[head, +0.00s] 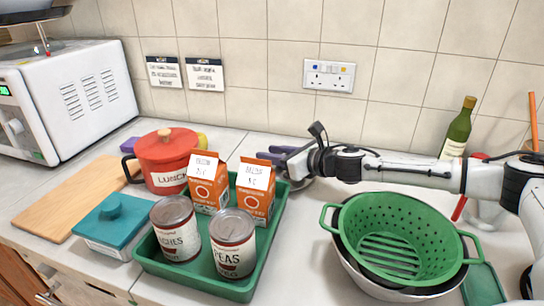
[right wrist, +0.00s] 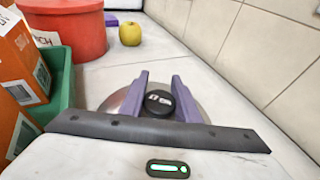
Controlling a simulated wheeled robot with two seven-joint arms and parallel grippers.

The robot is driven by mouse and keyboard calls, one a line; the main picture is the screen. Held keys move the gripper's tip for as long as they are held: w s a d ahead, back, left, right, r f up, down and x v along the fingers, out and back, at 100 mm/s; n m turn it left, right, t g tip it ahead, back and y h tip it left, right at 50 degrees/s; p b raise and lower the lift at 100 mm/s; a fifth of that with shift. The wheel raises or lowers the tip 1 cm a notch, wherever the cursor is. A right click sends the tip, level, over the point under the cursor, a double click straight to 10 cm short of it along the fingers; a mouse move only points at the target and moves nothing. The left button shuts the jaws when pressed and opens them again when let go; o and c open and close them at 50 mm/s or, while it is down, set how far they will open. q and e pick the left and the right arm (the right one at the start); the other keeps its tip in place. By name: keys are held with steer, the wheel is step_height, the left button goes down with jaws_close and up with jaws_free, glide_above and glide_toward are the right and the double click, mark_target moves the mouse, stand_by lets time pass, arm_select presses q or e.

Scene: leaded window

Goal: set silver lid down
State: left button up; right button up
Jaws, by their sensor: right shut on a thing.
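The silver lid (right wrist: 117,98) has a black knob (right wrist: 159,102) and lies level at the counter surface in the right wrist view. Its rim shows on both sides of the purple fingers. My right gripper (right wrist: 160,79) is shut on the knob, one finger on each side. In the head view my right gripper (head: 272,157) reaches in from the right, behind the green tray. There the lid (head: 300,184) is mostly hidden by the gripper and a carton. I cannot tell whether the lid touches the counter. My left gripper is not in view.
The green tray (head: 146,256) with cartons and cans stands close beside the lid. A red pot (head: 165,152) and a yellow apple (right wrist: 130,34) are beyond. A green colander (head: 440,274) sits in a bowl at right. The tiled wall (right wrist: 285,60) is near; counter between is clear.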

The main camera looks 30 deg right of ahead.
steer(key=o, duration=1.2)
steer(key=shift+f, duration=0.1)
steer(key=shift+c, duration=0.2)
steer(key=shift+r, duration=0.25)
steer(key=shift+s+d, duration=0.15)
steer(key=shift+s, duration=0.2)
step_height(320, 180, up, 3)
steer(key=b, duration=0.3)
glide_above(305, 183)
steer(key=shift+w+f, duration=0.1)
steer(key=shift+w, duration=0.35)
steer(key=shift+s+r, duration=0.3)
steer(key=shift+s, duration=0.15)
